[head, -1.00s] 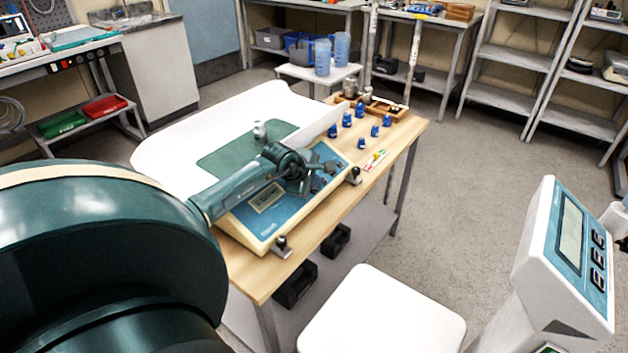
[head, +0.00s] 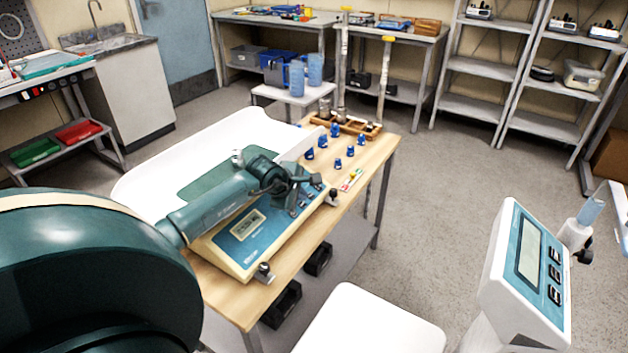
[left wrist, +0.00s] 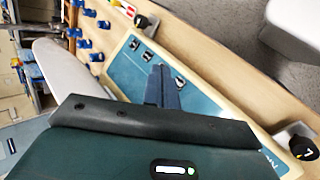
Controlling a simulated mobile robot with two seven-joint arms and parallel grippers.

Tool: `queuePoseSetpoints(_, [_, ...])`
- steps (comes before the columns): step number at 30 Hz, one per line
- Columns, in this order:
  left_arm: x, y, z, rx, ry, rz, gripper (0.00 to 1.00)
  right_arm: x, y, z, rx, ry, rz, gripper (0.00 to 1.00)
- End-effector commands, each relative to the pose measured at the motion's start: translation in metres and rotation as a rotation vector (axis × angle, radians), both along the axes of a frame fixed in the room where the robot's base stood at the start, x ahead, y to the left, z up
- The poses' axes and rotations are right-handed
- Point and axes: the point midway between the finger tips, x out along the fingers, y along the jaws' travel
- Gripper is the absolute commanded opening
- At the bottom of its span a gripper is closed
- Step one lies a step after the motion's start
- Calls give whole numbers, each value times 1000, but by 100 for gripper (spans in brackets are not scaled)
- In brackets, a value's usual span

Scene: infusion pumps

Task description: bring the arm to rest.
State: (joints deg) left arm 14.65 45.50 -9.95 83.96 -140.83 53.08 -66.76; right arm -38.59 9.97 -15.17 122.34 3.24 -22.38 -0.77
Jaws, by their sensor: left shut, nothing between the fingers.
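My left arm comes in from the left of the head view and reaches over the blue-and-cream front panel (head: 245,240) of a scale on the wooden table (head: 225,300). My left gripper (head: 312,183) is over the right part of this panel and holds nothing. In the left wrist view its dark fingers (left wrist: 162,88) are together over the blue panel (left wrist: 140,65) with its buttons. I cannot tell the height of the fingers above the panel. The scale's white tray (head: 160,165) lies behind the arm. My right gripper is not in view.
Several blue weights (head: 337,163) stand on the table's far part, near a wooden tray (head: 370,128). A white scale with a display (head: 527,270) stands at the right, near a white surface (head: 375,325). Shelves (head: 480,67) line the back. Open floor lies right of the table.

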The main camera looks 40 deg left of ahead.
Motion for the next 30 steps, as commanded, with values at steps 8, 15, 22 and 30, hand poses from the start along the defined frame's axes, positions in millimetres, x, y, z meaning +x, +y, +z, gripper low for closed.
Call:
queuePoseSetpoints(8, [-1,-4,-2,-17,-3,0,0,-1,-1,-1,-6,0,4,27])
queuePoseSetpoints(15, [-15,-99,-27,-457,-48,29,0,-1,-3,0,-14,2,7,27])
queuePoseSetpoints(22, [-56,-221,-19,-1302,-30,293,0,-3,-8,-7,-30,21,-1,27])
queuePoseSetpoints(30, [-104,-269,-3,-2206,142,933,0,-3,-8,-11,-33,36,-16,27])
